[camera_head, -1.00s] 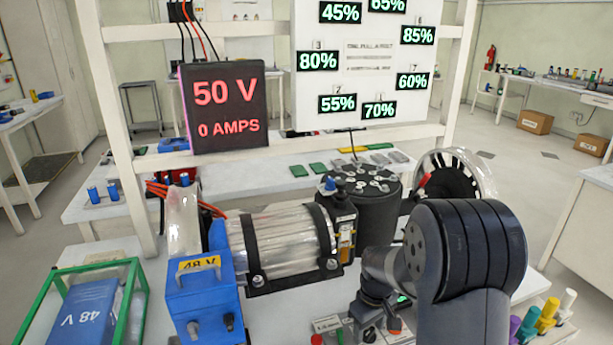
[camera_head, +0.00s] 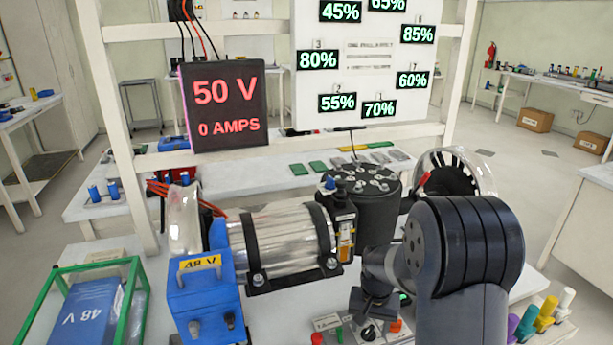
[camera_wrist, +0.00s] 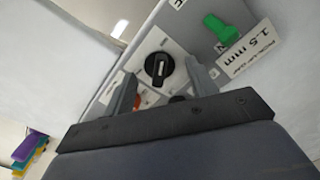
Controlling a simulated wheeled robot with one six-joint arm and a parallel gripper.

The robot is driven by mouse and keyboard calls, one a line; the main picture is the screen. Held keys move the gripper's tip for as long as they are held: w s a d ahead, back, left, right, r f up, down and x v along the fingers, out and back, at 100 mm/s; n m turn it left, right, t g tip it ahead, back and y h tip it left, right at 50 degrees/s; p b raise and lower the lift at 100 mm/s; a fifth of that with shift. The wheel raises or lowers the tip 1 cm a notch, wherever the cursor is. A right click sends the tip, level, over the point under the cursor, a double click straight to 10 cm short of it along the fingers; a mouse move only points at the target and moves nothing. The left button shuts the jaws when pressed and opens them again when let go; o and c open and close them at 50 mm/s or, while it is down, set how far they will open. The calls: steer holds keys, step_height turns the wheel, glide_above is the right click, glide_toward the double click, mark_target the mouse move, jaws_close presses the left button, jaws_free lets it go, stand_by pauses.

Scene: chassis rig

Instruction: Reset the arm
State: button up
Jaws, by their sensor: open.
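My gripper shows in the wrist view (camera_wrist: 161,72) with its two dark fingers spread apart and nothing held between them. A black rotary knob (camera_wrist: 159,68) on a pale control panel lies between and beyond the fingertips; I cannot tell the exact gap. In the head view my gripper (camera_head: 374,304) hangs pointing down from my bent arm, just above the panel (camera_head: 345,325). The knob (camera_head: 369,333) shows below it. The fingertips are hard to make out there.
A silver cylinder (camera_head: 285,240) in black clamps and a black drum (camera_head: 365,215) stand close on the left and behind. A blue 48 V box (camera_head: 200,295) is front left. A glass dome (camera_head: 470,170) is behind my arm. Coloured pegs (camera_head: 545,315) stand at right.

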steer(key=m, duration=0.5)
steer(key=shift+r, duration=0.95)
steer(key=shift+d+r, duration=0.1)
